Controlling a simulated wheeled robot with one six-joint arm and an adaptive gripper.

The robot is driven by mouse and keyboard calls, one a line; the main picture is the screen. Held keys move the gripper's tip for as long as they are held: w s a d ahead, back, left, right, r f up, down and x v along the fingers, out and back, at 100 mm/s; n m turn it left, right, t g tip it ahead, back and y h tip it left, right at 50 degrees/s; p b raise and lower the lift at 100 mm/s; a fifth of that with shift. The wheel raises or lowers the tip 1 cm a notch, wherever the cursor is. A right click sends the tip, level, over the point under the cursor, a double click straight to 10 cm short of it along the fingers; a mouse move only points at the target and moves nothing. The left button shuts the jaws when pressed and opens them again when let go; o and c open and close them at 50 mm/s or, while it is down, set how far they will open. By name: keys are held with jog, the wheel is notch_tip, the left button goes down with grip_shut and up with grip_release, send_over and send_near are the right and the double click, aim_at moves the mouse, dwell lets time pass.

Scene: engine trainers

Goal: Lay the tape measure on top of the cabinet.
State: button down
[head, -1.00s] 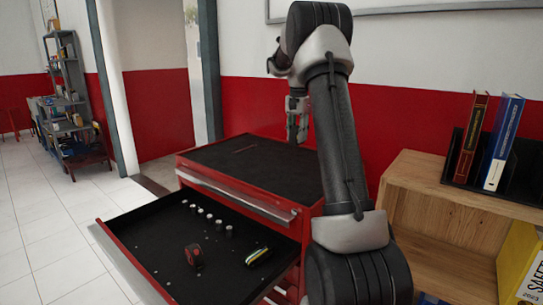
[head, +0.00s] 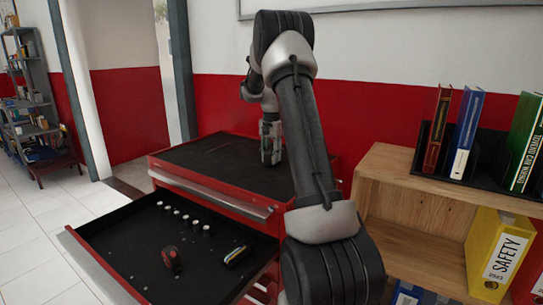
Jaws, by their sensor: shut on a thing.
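The red cabinet has a flat black top (head: 205,170) and its upper drawer (head: 110,245) is pulled out. My gripper (head: 270,160) points down over the right rear part of the top, its tips low and close to the surface. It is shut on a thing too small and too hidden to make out. A red and black object (head: 172,259) that looks like a tape measure lies in the open drawer. Whether the held thing is also a tape measure cannot be told.
The drawer also holds a row of several small silvery pieces (head: 185,219) and a black, yellow and white object (head: 236,256). The top's left part is bare. A wooden shelf (head: 415,170) with binders stands right.

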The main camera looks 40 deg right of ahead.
jog(key=c, duration=1.1)
grip_release()
notch_tip(320, 180, up, 12)
jog(key=shift+f, duration=0.1)
jog(key=s+a+r+n+t, duration=0.1)
jog(key=s+a+r+n, duration=0.3)
jog(key=s+a, duration=0.4)
jog(key=s+a+r+n+t, duration=0.1)
jog(key=s+a+r+n, duration=0.25)
jog(key=s+a, duration=0.4)
jog(key=s+a+f+n, duration=0.2)
jog(key=s, duration=0.4)
jog(key=s+a+f+n+t, duration=0.1)
jog(key=s+a+f+n, duration=0.1)
jog(key=s, duration=0.4)
jog(key=s+a+f+n+t, duration=0.1)
jog(key=s+a+f+n, duration=0.1)
jog(key=s+a+f, duration=0.1)
jog(key=shift+s+a+f+n, duration=0.1)
jog(key=shift+s+a+n, duration=0.15)
jog(key=shift+s, duration=0.45)
jog(key=shift+s+a+f+n, duration=0.1)
jog(key=shift+s+a, duration=0.1)
jog(key=shift+s, duration=0.5)
